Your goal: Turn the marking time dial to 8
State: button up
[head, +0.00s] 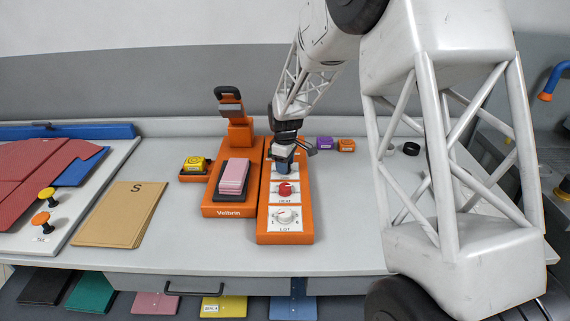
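An orange control panel (262,222) stands on the counter with a column of dials. The lowest dial, marked LOT (286,215), is white, and the red dial above it is marked HEAT (285,189).
Left of the panel is an orange press labelled Velbrin (229,211) with a pink block (233,176). A yellow stamp-like item (195,163) sits beside it. Purple (325,143) and orange (346,145) small blocks lie behind right. Tan card marked S (120,215) lies left.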

jog(key=c, duration=0.5)
jog(key=shift+m, duration=0.6)
jog(key=m, duration=2.3)
jog(key=o, duration=0.9)
